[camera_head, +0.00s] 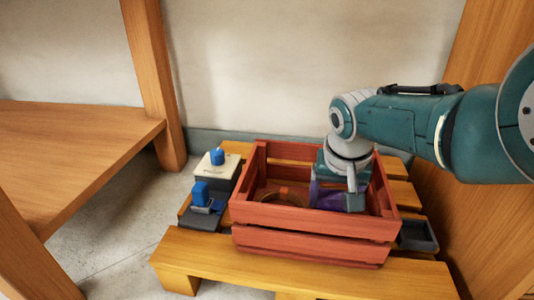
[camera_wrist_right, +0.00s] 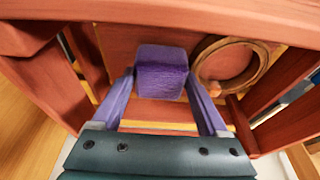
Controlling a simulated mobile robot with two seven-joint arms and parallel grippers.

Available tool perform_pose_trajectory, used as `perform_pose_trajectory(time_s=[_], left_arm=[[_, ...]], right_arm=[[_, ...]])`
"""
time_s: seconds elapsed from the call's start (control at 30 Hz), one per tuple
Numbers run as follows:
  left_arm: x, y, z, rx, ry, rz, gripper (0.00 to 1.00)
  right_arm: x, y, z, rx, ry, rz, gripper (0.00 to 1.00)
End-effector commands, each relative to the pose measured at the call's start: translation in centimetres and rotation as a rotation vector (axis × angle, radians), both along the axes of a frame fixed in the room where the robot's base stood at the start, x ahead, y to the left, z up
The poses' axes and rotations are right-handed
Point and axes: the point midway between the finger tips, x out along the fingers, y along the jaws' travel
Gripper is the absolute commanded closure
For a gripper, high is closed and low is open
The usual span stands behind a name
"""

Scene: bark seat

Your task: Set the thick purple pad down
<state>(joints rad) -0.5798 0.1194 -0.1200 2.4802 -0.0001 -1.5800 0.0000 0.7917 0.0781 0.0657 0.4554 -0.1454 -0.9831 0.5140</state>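The thick purple pad (camera_wrist_right: 162,72) is a squarish block inside the red slatted crate (camera_head: 310,243). In the head view a purple patch shows under my gripper, mostly hidden by the crate wall and the gripper. My right gripper (camera_wrist_right: 161,80) reaches down into the right half of the crate. Its two fingers lie along opposite sides of the pad and look to be touching it. I cannot tell whether the pad rests on the crate floor. My left gripper is not in view.
A round brown ring (camera_wrist_right: 232,64) lies in the crate beside the pad. Blue-knobbed devices (camera_head: 216,165) stand left of the crate on the yellow slatted seat (camera_head: 220,265). A dark tray (camera_head: 417,236) is at its right. Wooden panels flank the seat.

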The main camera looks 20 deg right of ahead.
Motion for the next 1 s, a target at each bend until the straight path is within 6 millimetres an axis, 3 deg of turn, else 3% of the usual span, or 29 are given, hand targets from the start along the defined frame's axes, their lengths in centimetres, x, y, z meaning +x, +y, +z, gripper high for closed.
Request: perform_pose_trajectory(time_s=[0.2, 0.7, 0.8, 1.0], left_arm=[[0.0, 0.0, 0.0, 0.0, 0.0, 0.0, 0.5], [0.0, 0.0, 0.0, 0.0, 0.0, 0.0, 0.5], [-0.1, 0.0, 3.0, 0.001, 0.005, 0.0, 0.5], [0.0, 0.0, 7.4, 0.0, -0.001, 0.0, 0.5]], right_arm=[[0.0, 0.0, 0.0, 0.0, 0.0, 0.0, 0.0], [0.0, 0.0, 1.1, 0.0, -0.001, 0.0, 0.0], [-0.5, 0.3, 3.9, 0.0, 0.001, 0.001, 0.0], [-1.4, 0.8, 7.3, 0.001, 0.002, 0.001, 0.0]])
